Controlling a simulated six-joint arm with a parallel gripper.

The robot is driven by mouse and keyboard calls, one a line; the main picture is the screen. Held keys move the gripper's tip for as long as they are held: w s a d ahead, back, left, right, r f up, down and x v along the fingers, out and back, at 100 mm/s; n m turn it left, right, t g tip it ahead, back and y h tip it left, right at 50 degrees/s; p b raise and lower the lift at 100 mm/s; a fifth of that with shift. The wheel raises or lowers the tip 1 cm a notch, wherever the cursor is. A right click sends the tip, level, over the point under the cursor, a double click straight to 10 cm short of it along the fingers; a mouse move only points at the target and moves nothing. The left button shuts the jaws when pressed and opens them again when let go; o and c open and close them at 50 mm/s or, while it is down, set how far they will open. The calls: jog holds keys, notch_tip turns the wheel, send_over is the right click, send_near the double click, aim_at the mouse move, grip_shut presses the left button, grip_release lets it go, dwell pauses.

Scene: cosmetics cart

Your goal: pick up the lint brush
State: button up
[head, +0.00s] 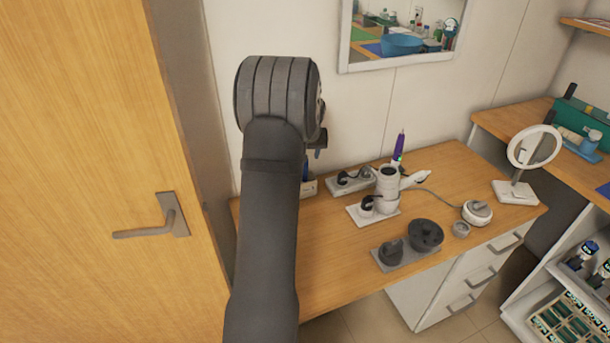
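My arm rises in front of the wooden desk (335,270) and hides its left part. Only a small dark part of my gripper (317,150) shows at the right side of the wrist, above the desk's back left. The fingertips are not clear, so I cannot tell if it is open or shut, or whether it holds anything. I cannot pick out the lint brush with certainty.
Several small trays hold devices: a white cylinder (387,182), a purple-tipped upright item (398,147) and a dark round item (425,235). A round mirror (534,147) stands at right. A wooden door (100,130) is at left. The desk's front middle is clear.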

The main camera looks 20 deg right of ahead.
jog(key=x, duration=0.6)
jog(key=shift+w+a+f, duration=0.1)
jog(key=shift+a+f, duration=0.1)
jog(key=shift+a, duration=0.05)
grip_shut()
